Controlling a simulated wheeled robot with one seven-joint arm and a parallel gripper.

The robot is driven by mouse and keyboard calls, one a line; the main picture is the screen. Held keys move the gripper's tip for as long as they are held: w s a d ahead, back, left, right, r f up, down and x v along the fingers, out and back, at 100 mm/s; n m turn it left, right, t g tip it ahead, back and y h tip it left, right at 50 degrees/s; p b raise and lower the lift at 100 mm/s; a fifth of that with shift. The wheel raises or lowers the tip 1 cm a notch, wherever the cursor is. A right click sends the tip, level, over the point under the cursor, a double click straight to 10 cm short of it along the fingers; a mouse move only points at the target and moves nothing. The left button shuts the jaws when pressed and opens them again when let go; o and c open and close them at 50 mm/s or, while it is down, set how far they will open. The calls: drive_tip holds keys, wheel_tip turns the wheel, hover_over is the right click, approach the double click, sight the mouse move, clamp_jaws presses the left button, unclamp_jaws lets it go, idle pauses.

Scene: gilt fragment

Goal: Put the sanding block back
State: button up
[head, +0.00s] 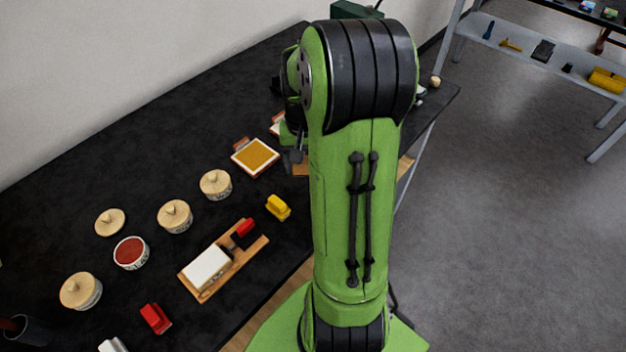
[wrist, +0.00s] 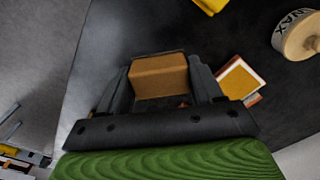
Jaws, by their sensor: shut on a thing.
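In the wrist view, my gripper (wrist: 159,82) is shut on a tan-brown block with a flat, cork-like face, which I take for the sanding block (wrist: 160,74). The block sits between the two dark fingers, over or on the black table; I cannot tell whether it touches the table. In the head view my arm hides most of the gripper and the block. A wooden tray (head: 206,294) on the table holds a white block (head: 207,268) and a red-and-black piece (head: 244,233).
Lidded jars (head: 175,216) and an open jar of red stuff (head: 131,253) stand on the black table (head: 190,110). A yellow block (head: 278,207), a red block (head: 155,318) and an ochre-filled square frame (head: 255,157) lie nearby. The table's back left is clear.

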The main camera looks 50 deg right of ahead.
sight(305, 190)
wheel_tip(305, 190, down, 7)
drive_tip(key=shift+f+b, duration=0.15)
drive_tip(key=shift+b, duration=0.7)
drive_tip(key=shift+f, duration=0.2)
drive_tip(key=o, duration=1)
drive_tip(key=shift+a, duration=0.1)
drive_tip(key=shift+r, duration=0.1)
